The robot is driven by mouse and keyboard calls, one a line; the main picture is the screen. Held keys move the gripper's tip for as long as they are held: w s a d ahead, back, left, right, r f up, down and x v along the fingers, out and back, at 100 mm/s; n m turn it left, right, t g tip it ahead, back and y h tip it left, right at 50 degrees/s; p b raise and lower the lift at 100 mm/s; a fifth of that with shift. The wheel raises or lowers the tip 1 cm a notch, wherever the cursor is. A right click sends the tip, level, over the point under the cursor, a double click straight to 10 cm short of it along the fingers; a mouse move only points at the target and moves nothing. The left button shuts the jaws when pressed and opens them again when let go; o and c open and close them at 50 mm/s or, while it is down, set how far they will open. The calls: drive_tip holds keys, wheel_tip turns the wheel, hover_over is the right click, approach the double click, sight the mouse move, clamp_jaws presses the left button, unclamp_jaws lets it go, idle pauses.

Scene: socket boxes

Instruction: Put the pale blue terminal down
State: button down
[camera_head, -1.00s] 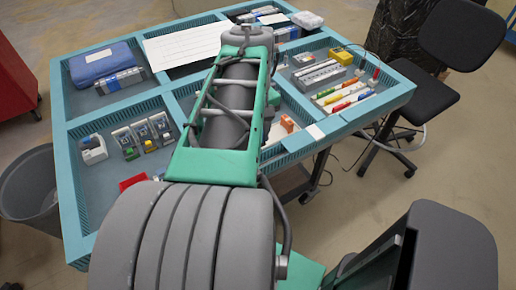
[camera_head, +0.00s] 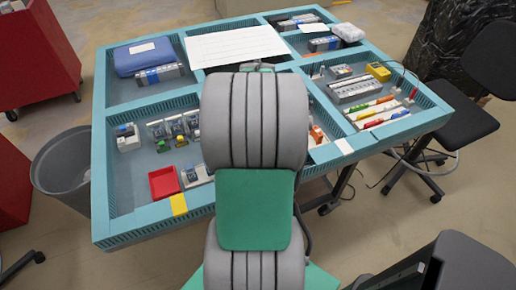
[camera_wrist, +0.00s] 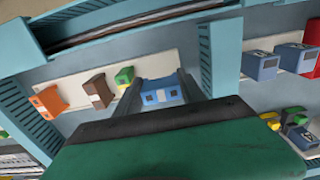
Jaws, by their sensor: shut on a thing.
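The pale blue terminal (camera_wrist: 161,92) is a small blue block with light marks, between the fingers of my gripper (camera_wrist: 160,90) in the wrist view. My gripper is shut on it. The terminal is at a pale strip that carries a green terminal (camera_wrist: 124,76), a brown terminal (camera_wrist: 97,91) and an orange terminal (camera_wrist: 48,101) to its left. I cannot tell whether the terminal touches the strip. In the head view my arm hides the gripper and the held terminal; an orange block (camera_head: 316,133) shows just right of my arm.
A teal divider wall (camera_wrist: 219,50) stands close to the right of my gripper. Beyond it are several blue blocks (camera_wrist: 262,66) and green and yellow parts (camera_wrist: 297,122). In the head view, a red tray (camera_head: 163,183) is left of my arm and markers (camera_head: 377,113) lie in the right compartment.

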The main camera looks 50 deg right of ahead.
drive_tip(key=shift+f, duration=0.45)
drive_tip(key=shift+f+b, duration=0.35)
drive_tip(key=shift+f, duration=0.25)
drive_tip(key=c, duration=0.7)
unclamp_jaws()
